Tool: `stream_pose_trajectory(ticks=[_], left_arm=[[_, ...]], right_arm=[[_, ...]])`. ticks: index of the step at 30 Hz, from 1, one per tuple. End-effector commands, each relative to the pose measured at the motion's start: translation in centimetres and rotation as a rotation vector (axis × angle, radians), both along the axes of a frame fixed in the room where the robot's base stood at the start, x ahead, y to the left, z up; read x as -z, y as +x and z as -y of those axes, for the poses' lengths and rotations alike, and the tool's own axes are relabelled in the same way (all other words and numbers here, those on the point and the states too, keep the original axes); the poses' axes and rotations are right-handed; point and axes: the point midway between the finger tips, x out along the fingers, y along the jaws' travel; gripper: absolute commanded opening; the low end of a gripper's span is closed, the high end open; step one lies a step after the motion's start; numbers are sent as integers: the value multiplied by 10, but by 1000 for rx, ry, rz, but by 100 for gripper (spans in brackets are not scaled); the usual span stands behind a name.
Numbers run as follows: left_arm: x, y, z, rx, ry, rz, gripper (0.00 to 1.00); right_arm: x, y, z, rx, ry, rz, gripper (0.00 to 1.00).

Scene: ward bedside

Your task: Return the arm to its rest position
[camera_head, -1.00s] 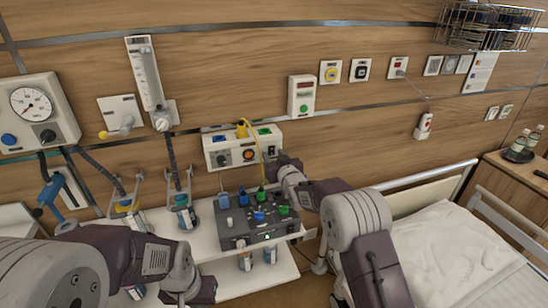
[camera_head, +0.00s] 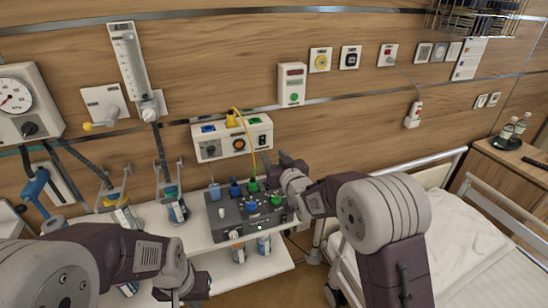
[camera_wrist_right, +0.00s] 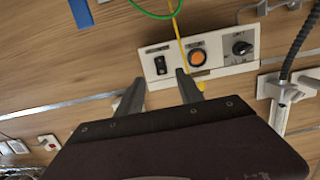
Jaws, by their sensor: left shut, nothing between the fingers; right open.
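My right arm reaches in from the right in the head view, with its gripper (camera_head: 288,163) just right of the white wall panel and above the grey console. In the right wrist view my right gripper (camera_wrist_right: 160,92) is open, its two fingers apart with nothing held between them. The white wall panel (camera_wrist_right: 222,50) lies beyond the fingers. My left gripper (camera_head: 192,288) is shut and empty, low in the head view in front of the white shelf. Its fingertips are hard to make out.
The grey console (camera_head: 225,217) with coloured plugs stands on the white shelf (camera_head: 200,240). A yellow cable (camera_head: 249,140) runs from the wall panel down to it. The bed (camera_head: 465,245) is on the right. Hoses and a gauge (camera_head: 20,100) hang at the left.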

Motion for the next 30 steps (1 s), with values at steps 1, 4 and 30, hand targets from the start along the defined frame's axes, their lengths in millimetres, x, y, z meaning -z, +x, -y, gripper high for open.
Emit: stream_pose_trajectory(ticks=[1,4,30], left_arm=[[-1,0,0,0,0,0,0],[-5,0,0,0,0,0,0],[-20,0,0,0,0,0,0]], right_arm=[[-2,1,3,5,1,1,44],[-29,4,19,33,9,39,44],[156,-349,150,271,-179,-1334,44]])
